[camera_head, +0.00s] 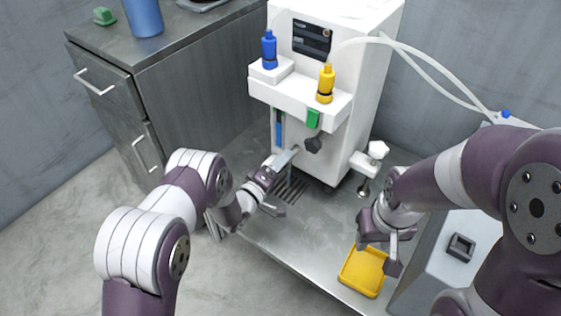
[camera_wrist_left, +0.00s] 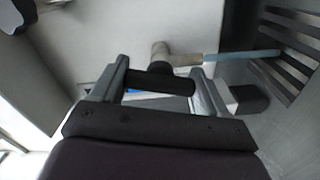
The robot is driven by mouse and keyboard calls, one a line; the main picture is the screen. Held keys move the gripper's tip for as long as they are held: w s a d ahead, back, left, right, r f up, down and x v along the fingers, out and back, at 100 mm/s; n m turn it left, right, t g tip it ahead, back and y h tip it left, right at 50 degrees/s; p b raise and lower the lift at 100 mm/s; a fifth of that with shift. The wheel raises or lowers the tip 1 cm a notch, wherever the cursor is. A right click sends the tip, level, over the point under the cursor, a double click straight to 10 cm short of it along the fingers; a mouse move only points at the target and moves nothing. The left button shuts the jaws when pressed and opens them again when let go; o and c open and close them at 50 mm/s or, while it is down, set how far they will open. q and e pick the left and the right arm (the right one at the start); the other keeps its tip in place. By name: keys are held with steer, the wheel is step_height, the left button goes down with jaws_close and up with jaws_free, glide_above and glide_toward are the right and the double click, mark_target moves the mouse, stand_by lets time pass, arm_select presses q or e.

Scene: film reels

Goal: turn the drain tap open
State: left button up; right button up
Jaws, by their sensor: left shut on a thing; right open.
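The drain tap shows in the left wrist view as a short grey-beige spout (camera_wrist_left: 175,58) with a black bar handle (camera_wrist_left: 160,82). My left gripper (camera_wrist_left: 158,72) has its two fingers shut at the ends of this handle. A thin light-blue strip (camera_wrist_left: 240,57), like a stream of liquid, runs from the spout to the dark slotted grate (camera_wrist_left: 292,45). In the head view my left gripper (camera_head: 284,182) is low at the front of the white machine (camera_head: 345,95) and hides most of the tap. My right gripper (camera_head: 383,254) is open and empty above the yellow tray (camera_head: 361,271).
A blue bottle (camera_head: 269,50) and a yellow bottle (camera_head: 326,84) stand on the machine's shelf. A green lever (camera_head: 313,118) and a dark knob (camera_head: 313,144) are below it. A grey cabinet (camera_head: 200,60) stands left.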

arm_select(q)
steer(key=shift+n+p, duration=0.5)
steer(key=shift+n, duration=1.1)
steer(key=shift+f, duration=0.1)
steer(key=o, duration=1.1)
steer(key=shift+c, duration=0.2)
steer(key=shift+s+a, duration=0.2)
steer(key=shift+s, duration=0.05)
steer(key=p+v, duration=0.4)
steer(key=v, duration=0.8)
steer(key=shift+s, duration=0.1)
